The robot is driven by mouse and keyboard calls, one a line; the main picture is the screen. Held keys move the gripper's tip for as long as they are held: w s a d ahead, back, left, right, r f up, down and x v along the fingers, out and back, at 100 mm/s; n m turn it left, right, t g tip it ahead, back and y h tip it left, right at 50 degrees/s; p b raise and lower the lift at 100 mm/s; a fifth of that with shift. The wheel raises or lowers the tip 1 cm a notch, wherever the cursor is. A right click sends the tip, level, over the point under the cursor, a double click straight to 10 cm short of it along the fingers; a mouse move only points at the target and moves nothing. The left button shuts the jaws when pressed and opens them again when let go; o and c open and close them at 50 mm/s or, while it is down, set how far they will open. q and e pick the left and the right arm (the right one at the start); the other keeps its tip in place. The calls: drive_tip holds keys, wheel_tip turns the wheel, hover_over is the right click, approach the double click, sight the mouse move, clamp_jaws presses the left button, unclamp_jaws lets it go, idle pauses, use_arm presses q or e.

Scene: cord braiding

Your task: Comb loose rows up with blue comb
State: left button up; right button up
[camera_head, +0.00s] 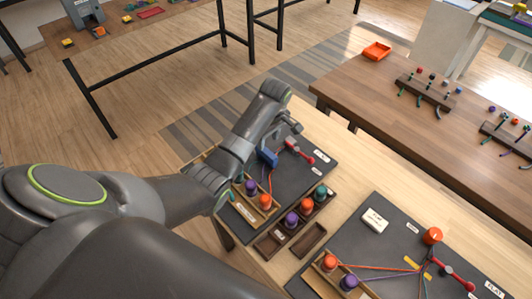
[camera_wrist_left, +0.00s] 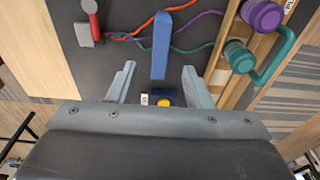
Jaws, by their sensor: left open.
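The blue comb (camera_head: 268,157) is on the dark mat of the near work area, partly behind my left arm in the head view. In the left wrist view the blue comb (camera_wrist_left: 161,45) lies ahead of my left gripper (camera_wrist_left: 155,70), its near end close to the gap between the fingers. The fingers are open and apart, with nothing held. Orange and purple cords (camera_wrist_left: 205,16) and a teal cord (camera_wrist_left: 190,50) run by the comb toward a red-handled clamp (camera_wrist_left: 90,15). The row state cannot be made out. My right gripper is not in view.
Wooden trays with bobbins stand beside the mat, including a purple bobbin (camera_wrist_left: 264,14) and a teal bobbin (camera_wrist_left: 238,56). A second mat (camera_head: 400,232) with cords and a white box (camera_head: 375,220) lies to the right.

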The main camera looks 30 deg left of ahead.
sight(266, 151)
use_arm(q)
drive_tip(key=f, duration=0.6)
drive_tip(key=a+f, duration=0.1)
drive_tip(key=f, duration=0.2)
drive_tip(key=shift+w+f, duration=0.1)
drive_tip(key=shift+w, duration=0.05)
drive_tip(key=shift+c, duration=0.4)
clamp_jaws()
